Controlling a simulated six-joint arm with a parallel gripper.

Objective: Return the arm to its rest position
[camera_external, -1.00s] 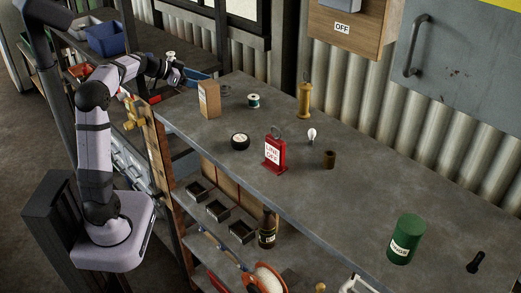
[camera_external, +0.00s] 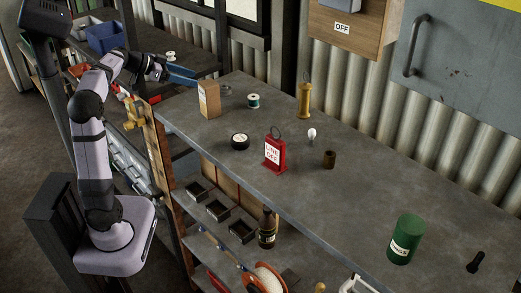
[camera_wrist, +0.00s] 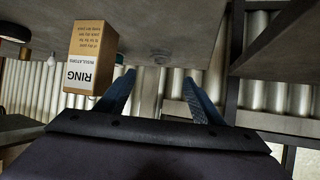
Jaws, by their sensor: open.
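My gripper (camera_external: 194,77) is at the end of the arm, at the left in the external view, just beyond the workbench's left end. Its blue fingers point right, toward the bench. In the wrist view the two fingers of my gripper (camera_wrist: 159,77) stand apart with nothing between them. The arm is bent at the elbow, its forearm reaching right from the upright upper arm. A cardboard box (camera_external: 208,99) stands on the bench near the fingers. In the wrist view the box (camera_wrist: 91,57) is at the left, labelled RING INSULATORS, and clear of the fingers.
The bench top (camera_external: 360,205) holds a green spool (camera_external: 253,101), black tape roll (camera_external: 240,141), red LINE OFF stand (camera_external: 275,152), bulb (camera_external: 311,135), yellow cylinder (camera_external: 304,101), brown cup (camera_external: 329,159) and green tin (camera_external: 405,240). A blue bin (camera_external: 104,37) is behind the arm.

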